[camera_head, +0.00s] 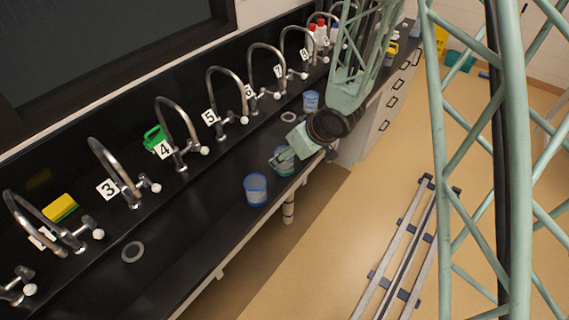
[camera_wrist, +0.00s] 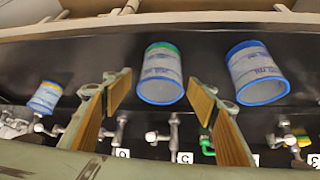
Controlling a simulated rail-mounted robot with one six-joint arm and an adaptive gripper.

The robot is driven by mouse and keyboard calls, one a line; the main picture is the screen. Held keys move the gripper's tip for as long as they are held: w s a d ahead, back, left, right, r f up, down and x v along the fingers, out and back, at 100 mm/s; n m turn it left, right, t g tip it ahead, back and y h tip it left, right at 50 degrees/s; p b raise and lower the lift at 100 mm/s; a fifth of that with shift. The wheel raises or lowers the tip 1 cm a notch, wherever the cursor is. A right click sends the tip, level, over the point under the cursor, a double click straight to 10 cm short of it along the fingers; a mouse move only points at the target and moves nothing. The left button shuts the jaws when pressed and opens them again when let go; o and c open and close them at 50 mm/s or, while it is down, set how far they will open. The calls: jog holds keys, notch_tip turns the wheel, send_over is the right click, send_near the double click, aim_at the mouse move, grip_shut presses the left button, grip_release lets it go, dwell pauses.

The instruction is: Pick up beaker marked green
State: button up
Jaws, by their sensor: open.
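The beaker marked green (camera_wrist: 161,75) is clear with blue printing, a green band at one end and a blue rim at the other. In the wrist view it shows ahead of and between the wooden-faced fingers of my gripper (camera_wrist: 160,97), which are open with nothing held. In the head view my gripper (camera_head: 287,156) is at this beaker (camera_head: 281,166) and hides part of it. The beaker stands on the black counter near its front edge. I cannot tell how much gap is left between fingers and beaker.
A blue-marked beaker (camera_head: 256,190) stands close by, right of the green one in the wrist view (camera_wrist: 256,73). Numbered curved taps (camera_head: 178,130) line the back.

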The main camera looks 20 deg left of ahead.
jog(key=shift+x, duration=1.3)
jog(key=shift+c, duration=0.9)
jog(key=c, duration=0.7)
